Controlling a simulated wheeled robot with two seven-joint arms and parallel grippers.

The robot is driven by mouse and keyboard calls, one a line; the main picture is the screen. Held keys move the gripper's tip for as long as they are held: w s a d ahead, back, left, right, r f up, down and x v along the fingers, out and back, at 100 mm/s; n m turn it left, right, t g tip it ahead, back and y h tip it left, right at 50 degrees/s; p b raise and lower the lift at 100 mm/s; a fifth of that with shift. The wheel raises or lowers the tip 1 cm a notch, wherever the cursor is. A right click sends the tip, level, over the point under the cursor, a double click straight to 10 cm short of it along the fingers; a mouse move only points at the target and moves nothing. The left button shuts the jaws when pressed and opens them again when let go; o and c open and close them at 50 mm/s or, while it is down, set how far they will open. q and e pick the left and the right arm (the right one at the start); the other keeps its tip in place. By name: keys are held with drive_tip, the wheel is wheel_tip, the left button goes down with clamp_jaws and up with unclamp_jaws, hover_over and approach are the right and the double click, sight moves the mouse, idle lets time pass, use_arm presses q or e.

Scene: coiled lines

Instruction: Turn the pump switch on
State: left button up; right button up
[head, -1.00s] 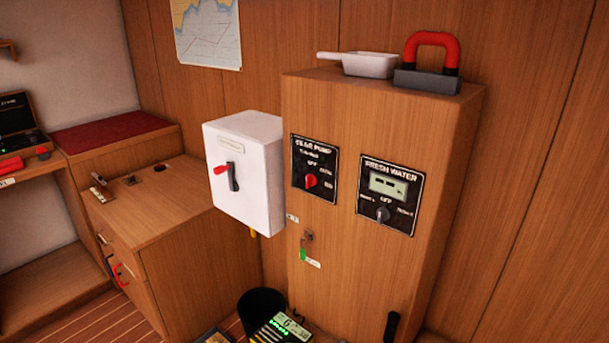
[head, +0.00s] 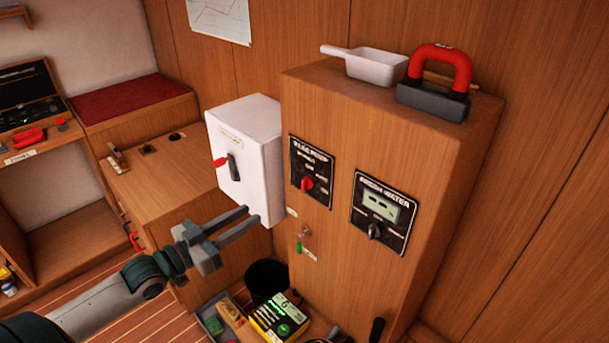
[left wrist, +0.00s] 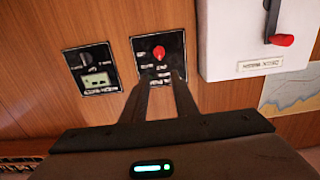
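The pump switch is a red knob (head: 307,184) on a black panel (head: 325,160) on the wooden cabinet's front; the small lettering is blurred. The knob also shows in the left wrist view (left wrist: 158,52), where the picture is upside down. My left gripper (head: 252,215) is open and empty, in front of the white box's lower edge, left of the pump panel and apart from the knob. In the left wrist view its two fingers (left wrist: 161,78) overlap the panel's lower part, with a gap between them. My right gripper is not in view.
A white box (head: 258,150) with a red-tipped lever hangs left of the pump panel. A fresh water panel (head: 398,188) with a dark knob is to the right. A key with a green tag (head: 300,247) hangs below. A black bin (head: 266,278) stands on the floor.

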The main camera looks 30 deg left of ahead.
sight(302, 182)
use_arm(q)
drive_tip(key=shift+s+r, duration=0.15)
drive_tip(key=shift+r, duration=0.05)
drive_tip(key=shift+w, duration=0.2)
